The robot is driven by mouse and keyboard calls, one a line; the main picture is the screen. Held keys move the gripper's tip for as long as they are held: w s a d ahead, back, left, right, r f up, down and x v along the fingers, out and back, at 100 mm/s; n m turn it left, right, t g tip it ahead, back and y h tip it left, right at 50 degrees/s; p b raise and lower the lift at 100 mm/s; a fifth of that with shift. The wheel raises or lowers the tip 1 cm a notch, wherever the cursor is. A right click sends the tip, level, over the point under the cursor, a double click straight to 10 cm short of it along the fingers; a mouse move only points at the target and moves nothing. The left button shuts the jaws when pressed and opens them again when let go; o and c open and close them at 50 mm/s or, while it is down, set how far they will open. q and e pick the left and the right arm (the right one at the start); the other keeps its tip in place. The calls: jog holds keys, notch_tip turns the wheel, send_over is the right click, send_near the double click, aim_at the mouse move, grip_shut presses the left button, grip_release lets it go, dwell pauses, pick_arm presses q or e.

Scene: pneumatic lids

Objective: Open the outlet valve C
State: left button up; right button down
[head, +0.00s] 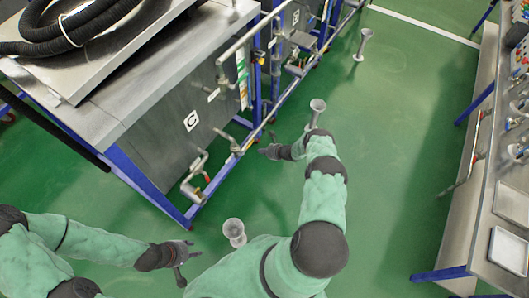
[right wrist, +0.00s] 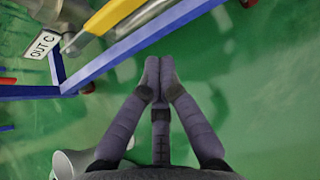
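The tank marked C (head: 160,140) stands at left in the head view, with steel outlet pipework (head: 195,180) low on its near side and another pipe fitting (head: 232,143) at its right corner. In the right wrist view an "OUT C" label (right wrist: 42,45) shows at upper left beside steel pipework and a yellow bar (right wrist: 112,14); whether the bar is the valve lever I cannot tell. My right gripper (right wrist: 157,62) is shut and empty, apart from the pipework; the head view shows it (head: 264,152) right of the corner fitting. My left gripper (head: 192,252) is at lower left, its fingers unclear.
A blue frame rail (right wrist: 145,38) runs beside the pipework. Funnel-shaped metal stands (head: 365,42) are on the green floor, one near my right arm (head: 317,108) and one near my left gripper (head: 234,231). A steel bench (head: 480,200) lines the right. The floor between is clear.

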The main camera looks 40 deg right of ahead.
aim_at(250, 144)
jog(key=b+x, duration=0.3)
jog(key=x, duration=0.3)
jog(key=shift+r, duration=2.05)
